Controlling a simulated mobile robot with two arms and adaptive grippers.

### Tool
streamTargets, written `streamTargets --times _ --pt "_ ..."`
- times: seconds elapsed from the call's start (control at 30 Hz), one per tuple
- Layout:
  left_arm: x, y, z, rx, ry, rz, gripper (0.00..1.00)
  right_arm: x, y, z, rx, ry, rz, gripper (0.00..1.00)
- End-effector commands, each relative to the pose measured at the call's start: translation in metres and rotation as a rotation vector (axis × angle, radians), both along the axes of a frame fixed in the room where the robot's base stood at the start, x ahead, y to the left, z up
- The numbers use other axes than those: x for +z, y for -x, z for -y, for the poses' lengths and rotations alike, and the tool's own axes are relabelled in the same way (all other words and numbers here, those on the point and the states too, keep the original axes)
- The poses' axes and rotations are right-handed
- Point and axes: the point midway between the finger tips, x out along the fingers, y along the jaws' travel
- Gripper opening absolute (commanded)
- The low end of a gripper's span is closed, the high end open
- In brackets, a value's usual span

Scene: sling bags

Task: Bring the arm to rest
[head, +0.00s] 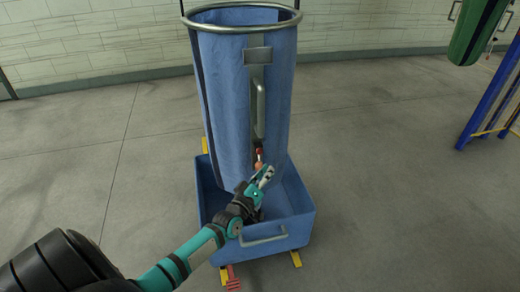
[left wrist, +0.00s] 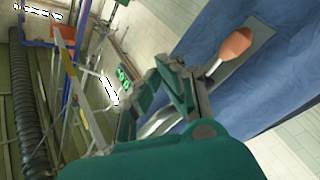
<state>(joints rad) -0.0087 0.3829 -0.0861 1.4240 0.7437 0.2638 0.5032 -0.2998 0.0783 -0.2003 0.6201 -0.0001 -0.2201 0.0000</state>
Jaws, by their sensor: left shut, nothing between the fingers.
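My left arm comes in from the lower left of the head view. Its gripper (head: 264,174) is in front of the lower part of a tall blue sling bag (head: 230,110). In the left wrist view the left gripper (left wrist: 165,75) is shut with nothing between its fingers. An orange-red knob (left wrist: 236,43) on the bag is close beside the fingertips; it also shows small in the head view (head: 258,159). I cannot tell whether the gripper touches it. My right gripper is not in view.
The bag hangs from a metal ring (head: 243,28) and stands over a blue bin (head: 295,225) with a front handle and yellow feet. A green bag (head: 473,35) and a blue frame (head: 488,105) are at the right. Grey floor (head: 390,200) is clear on the right.

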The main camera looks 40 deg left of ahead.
Motion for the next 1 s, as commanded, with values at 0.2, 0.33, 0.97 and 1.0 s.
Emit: streamTargets --times 0.2,0.33,0.97,1.0 --pt "0.0 0.001 0.001 0.0 -0.001 0.001 0.0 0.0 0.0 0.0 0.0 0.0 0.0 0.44" --pt "0.0 0.001 0.001 -0.001 -0.001 0.001 0.0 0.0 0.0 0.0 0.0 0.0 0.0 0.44" --pt "-0.219 0.098 0.036 -0.101 -0.307 -0.518 0.0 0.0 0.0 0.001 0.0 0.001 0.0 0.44" --pt "-0.243 0.116 0.041 -0.126 -0.345 -0.581 0.0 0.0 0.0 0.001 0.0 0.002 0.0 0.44"
